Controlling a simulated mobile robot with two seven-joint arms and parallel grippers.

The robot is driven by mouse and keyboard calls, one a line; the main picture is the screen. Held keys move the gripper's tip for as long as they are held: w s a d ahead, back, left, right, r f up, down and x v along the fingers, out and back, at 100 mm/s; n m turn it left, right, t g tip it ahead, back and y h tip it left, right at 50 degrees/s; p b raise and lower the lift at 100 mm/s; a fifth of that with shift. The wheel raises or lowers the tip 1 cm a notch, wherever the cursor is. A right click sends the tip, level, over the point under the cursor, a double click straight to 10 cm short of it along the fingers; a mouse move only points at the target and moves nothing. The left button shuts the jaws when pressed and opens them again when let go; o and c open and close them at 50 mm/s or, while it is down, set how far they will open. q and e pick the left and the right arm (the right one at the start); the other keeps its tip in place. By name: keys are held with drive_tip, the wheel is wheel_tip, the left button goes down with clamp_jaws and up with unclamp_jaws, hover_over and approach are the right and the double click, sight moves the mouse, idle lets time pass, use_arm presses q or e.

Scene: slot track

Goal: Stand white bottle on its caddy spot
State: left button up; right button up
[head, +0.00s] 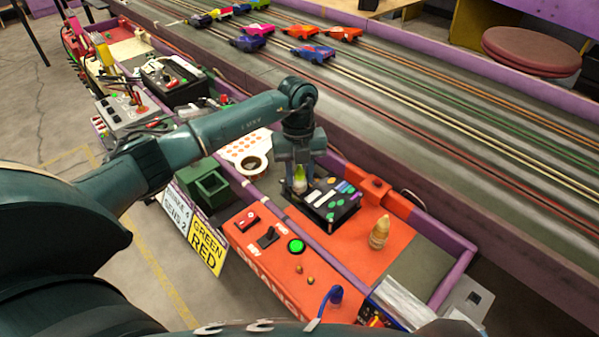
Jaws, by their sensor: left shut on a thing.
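The fingers hide some of the bottle. I cannot tell whether its base touches the caddy or hangs just above it. The caddy top carries several green, white and purple patches or items. My right gripper is not in view.
A tan bottle (379,233) stands on the orange panel right of the caddy. A green box (205,186) and a white dotted holder with a round opening (247,153) lie to the left. Toy cars (312,53) sit on the slot track behind. Orange surface around the tan bottle is clear.

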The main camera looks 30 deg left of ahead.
use_arm(q)
drive_tip(key=shift+f, duration=0.1)
drive_tip(key=o, duration=1)
drive_tip(key=shift+c, duration=0.2)
use_arm(e)
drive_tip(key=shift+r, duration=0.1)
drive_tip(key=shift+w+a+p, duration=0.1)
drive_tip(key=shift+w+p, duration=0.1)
drive_tip(key=shift+p, duration=0.25)
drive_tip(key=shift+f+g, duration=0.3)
use_arm(q)
wheel_tip(320, 180, up, 12)
drive_tip(key=w+a, duration=0.1)
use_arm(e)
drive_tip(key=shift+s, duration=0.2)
